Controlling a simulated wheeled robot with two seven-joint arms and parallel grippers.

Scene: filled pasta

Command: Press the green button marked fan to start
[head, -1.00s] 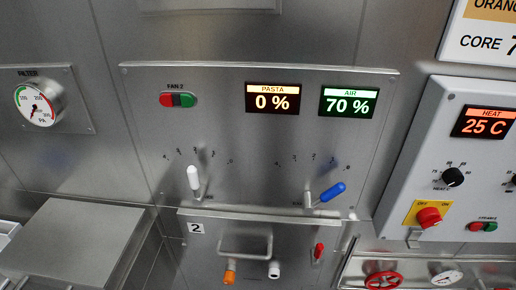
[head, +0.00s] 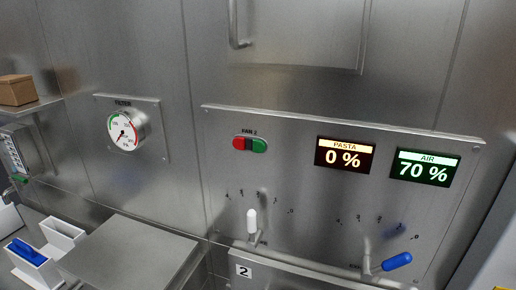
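I cannot tell from the picture whether the green button is pressed. Neither of my grippers shows in this view, and nothing touches the buttons.
The panel also carries a PASTA display (head: 345,157) at 0 %, an AIR display (head: 424,168) at 70 %, a white-handled lever (head: 252,222) and a blue-handled lever (head: 396,262). A filter gauge (head: 123,131) is left. A steel box top (head: 125,258) juts out below.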

